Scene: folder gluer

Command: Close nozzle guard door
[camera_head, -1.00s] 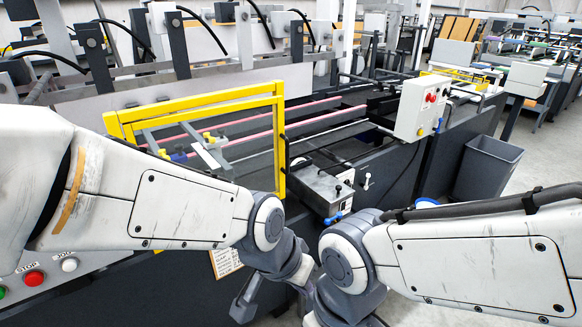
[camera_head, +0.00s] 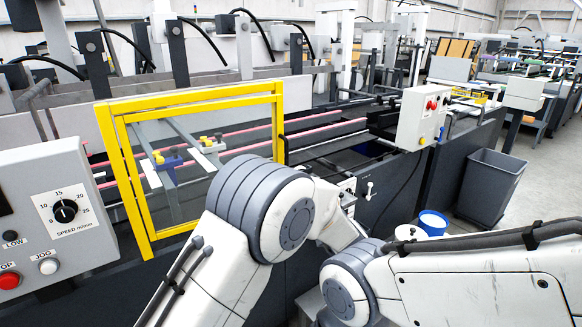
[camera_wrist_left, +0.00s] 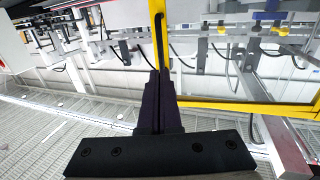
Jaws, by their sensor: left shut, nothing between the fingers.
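The nozzle guard door is a yellow frame (camera_head: 126,180) around a clear panel, left of centre in the head view. It stands upright at the machine's side, and its lower right part is hidden behind my left arm. I cannot tell whether it is fully closed. A dark handle (camera_head: 284,150) shows at its right post. In the left wrist view a yellow post (camera_wrist_left: 156,12) with a dark bar and a yellow rail (camera_wrist_left: 240,104) are close. My left gripper (camera_wrist_left: 161,72) is shut and empty, its tips near that post; contact is unclear. My right gripper is out of view.
A grey control panel (camera_head: 45,215) with a dial and buttons stands at the left. A white switch box (camera_head: 423,117) is right of the door. A grey bin (camera_head: 490,185) and a blue-rimmed bucket (camera_head: 433,222) stand on the floor at the right.

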